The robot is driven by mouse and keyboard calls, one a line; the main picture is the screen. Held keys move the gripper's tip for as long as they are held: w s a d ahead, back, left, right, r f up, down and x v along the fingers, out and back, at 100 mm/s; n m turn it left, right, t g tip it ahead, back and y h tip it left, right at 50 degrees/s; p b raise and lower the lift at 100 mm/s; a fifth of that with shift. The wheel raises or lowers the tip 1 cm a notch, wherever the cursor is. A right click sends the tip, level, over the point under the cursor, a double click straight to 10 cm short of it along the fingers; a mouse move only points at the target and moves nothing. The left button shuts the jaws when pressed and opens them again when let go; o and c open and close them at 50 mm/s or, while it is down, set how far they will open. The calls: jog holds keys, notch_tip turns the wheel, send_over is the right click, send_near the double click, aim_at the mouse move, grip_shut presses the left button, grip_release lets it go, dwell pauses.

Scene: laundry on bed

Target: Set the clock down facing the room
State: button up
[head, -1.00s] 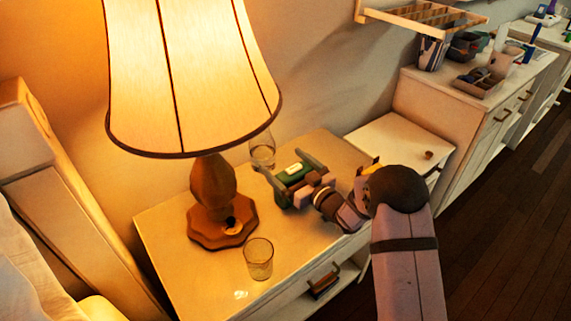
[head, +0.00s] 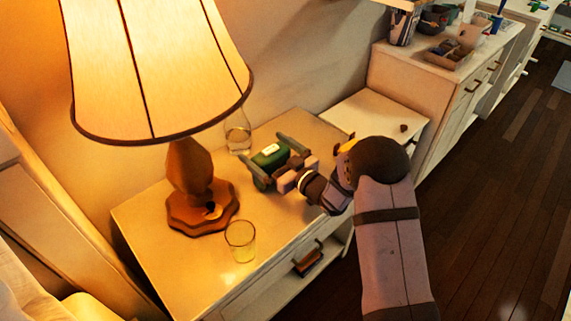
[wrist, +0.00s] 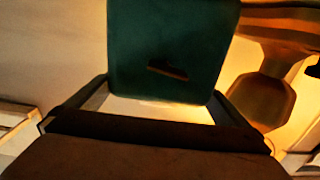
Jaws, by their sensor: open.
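The green clock (head: 266,158) rests on the white nightstand (head: 180,273), toward its back by the wall. It is a box with a small pale patch on top. My gripper (head: 268,154) is open, with one finger on each side of the clock. In the wrist view the clock's plain green side (wrist: 165,35), with a small dark slot, faces my wrist. The open fingers (wrist: 160,98) show at its lower left and right corners. I cannot tell whether they touch it. No dial shows in either view.
A lit lamp (head: 200,205) stands on the nightstand left of the clock. A clear glass (head: 240,241) stands in front, and a glass vessel (head: 238,138) behind. A lower white surface (head: 370,115) and a cluttered dresser (head: 425,100) lie to the right.

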jog(key=v, duration=0.5)
jog(key=b+v, duration=0.1)
jog(key=v, duration=0.4)
jog(key=shift+a+r, duration=0.1)
jog(key=shift+r, duration=0.15)
